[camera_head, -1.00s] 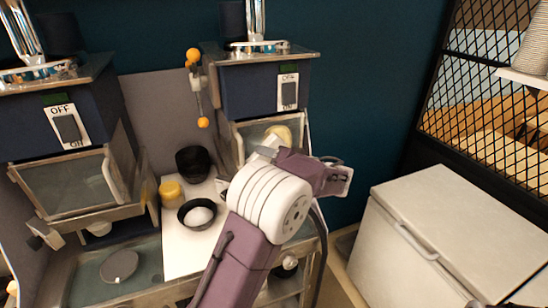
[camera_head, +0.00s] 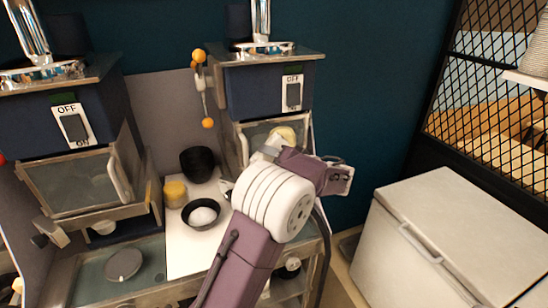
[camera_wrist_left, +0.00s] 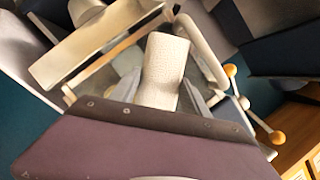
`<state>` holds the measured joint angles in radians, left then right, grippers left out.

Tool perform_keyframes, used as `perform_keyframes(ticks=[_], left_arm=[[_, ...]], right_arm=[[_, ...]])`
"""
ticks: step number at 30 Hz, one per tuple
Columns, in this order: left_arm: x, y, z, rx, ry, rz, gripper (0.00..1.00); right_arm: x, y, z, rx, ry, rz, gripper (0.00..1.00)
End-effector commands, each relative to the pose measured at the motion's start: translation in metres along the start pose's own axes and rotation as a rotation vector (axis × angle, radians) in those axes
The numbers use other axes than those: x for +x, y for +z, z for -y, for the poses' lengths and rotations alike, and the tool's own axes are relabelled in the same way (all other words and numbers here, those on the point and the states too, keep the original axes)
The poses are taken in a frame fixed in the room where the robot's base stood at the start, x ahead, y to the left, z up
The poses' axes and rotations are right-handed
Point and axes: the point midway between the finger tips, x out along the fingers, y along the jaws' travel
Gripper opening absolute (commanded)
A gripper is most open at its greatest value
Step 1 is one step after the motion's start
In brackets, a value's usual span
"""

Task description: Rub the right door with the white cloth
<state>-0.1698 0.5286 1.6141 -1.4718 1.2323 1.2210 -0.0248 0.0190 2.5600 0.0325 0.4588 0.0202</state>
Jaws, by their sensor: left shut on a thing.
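The right door (camera_head: 258,131) is a framed glass panel under the right dark-blue machine. My left arm reaches up to it from the bottom, and its wrist covers much of the door. In the left wrist view, my left gripper (camera_wrist_left: 163,88) is shut on the white cloth (camera_wrist_left: 167,62), which sticks out between the fingers in front of the door's pale frame (camera_wrist_left: 90,47). In the head view only a small pale patch of the cloth (camera_head: 270,146) shows beside the wrist. I cannot tell whether the cloth touches the door. My right gripper is not in view.
The left machine has its own glass door (camera_head: 75,185). On the white counter between them stand a black bowl stack (camera_head: 196,164), a yellow container (camera_head: 175,192) and a black bowl with white contents (camera_head: 203,214). Orange balls (camera_head: 207,123) hang nearby. A white chest (camera_head: 455,225) stands at right.

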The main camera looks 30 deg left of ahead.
Motion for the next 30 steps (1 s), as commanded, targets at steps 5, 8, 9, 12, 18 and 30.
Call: perform_keyframes(ticks=[5,8,9,12,18,30], left_arm=[[0.004,-0.001,0.000,0.000,0.000,0.000,0.21],[0.005,-0.002,0.000,0.000,0.000,0.000,0.21],[0.006,-0.002,0.000,-0.001,0.000,0.000,0.21],[0.008,-0.003,0.000,-0.001,-0.001,0.000,0.21],[0.009,-0.005,-0.001,-0.001,0.000,-0.001,0.21],[-0.003,-0.028,-0.024,0.000,0.000,0.000,0.21]], right_arm=[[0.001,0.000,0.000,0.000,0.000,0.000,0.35],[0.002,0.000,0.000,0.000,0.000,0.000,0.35],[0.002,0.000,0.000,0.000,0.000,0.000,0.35],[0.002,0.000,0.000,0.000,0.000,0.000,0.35],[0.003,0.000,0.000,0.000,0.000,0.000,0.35],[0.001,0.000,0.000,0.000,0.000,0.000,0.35]])
